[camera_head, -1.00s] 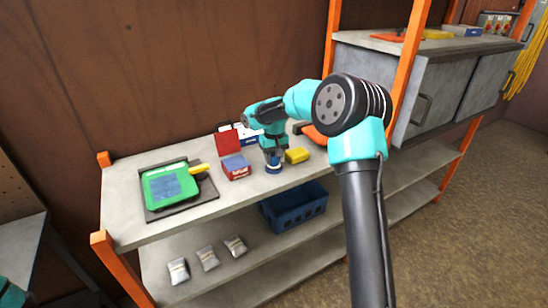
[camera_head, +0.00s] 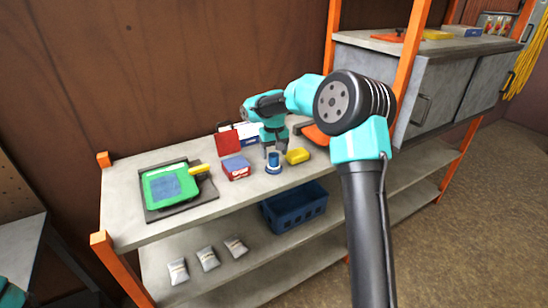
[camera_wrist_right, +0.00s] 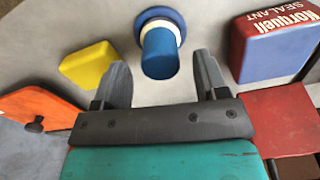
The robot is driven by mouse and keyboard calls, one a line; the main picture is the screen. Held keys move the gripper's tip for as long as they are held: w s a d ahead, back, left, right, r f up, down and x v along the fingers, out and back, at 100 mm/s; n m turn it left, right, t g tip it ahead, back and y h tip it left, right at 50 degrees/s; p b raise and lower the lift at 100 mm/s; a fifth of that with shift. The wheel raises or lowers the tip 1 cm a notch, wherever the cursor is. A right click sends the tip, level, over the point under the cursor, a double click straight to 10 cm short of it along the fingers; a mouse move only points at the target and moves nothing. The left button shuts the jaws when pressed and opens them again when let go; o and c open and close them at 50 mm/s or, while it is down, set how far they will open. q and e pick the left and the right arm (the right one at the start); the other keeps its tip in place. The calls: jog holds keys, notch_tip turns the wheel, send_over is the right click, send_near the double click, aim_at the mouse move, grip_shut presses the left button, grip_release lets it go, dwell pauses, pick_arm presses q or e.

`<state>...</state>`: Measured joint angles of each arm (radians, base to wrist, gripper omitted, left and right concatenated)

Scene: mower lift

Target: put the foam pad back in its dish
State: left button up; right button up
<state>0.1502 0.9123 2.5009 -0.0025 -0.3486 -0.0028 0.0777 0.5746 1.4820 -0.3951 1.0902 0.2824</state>
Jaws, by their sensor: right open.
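The foam pad appears to be the white disc with an upright blue round handle (camera_head: 274,158); the handle also shows in the right wrist view (camera_wrist_right: 160,55). It stands in a round blue dish (camera_wrist_right: 158,13) on the shelf's top board. The white disc seems to lie inside the dish's rim, partly hidden by the handle. My right gripper (camera_head: 272,145) is open, just above and behind the handle. In the right wrist view its two fingers (camera_wrist_right: 160,62) are wide apart, one either side of the handle, with clear gaps. My left gripper is out of view.
A yellow block (camera_head: 298,156) and a red-and-blue sealant box (camera_head: 236,167) flank the dish closely. A green tool on a dark mat (camera_head: 149,213) lies at left. A red box (camera_head: 229,142) and an orange item (camera_head: 318,134) are behind. The front shelf edge is clear.

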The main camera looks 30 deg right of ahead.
aim_at(274, 155)
notch_tip(274, 155, up, 10)
jog(key=shift+f, duration=0.25)
jog(key=shift+c, duration=0.5)
dwell(1.0)
